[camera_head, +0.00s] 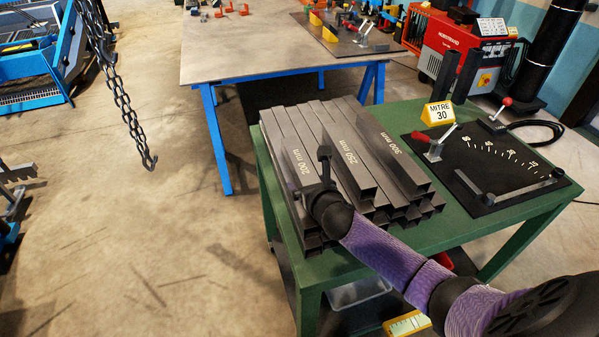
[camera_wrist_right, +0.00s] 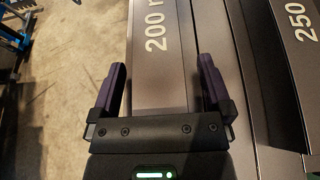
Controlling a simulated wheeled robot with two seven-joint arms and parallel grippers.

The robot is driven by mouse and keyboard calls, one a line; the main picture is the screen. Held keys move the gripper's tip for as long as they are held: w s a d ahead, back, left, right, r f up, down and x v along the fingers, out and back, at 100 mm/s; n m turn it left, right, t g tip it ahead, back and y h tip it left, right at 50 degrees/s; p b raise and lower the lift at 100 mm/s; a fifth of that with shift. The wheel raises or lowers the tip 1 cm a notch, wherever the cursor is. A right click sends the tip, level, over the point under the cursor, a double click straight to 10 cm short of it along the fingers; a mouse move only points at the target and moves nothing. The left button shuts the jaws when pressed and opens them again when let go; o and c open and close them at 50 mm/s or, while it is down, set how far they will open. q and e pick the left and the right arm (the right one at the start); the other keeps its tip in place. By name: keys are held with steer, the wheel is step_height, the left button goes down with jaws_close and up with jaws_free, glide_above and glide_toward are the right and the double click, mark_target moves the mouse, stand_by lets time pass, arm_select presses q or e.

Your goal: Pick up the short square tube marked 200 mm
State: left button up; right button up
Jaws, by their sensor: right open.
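The short square tube marked 200 mm (camera_head: 290,148) is dark grey and lies on the left of the stacked tubes on the green table. My right gripper (camera_head: 325,168) is above its near part. In the right wrist view the 200 mm tube (camera_wrist_right: 158,60) runs between the two open fingers of my right gripper (camera_wrist_right: 160,90), one on each side. I cannot tell whether the fingers touch it. My left gripper is not in view.
Tubes marked 250 mm (camera_head: 345,150) and 300 mm (camera_head: 385,150) lie close to the right. A chain (camera_head: 122,100) hangs at left.

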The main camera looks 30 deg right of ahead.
steer(key=shift+r, duration=0.1)
jaws_close()
stand_by(0.3)
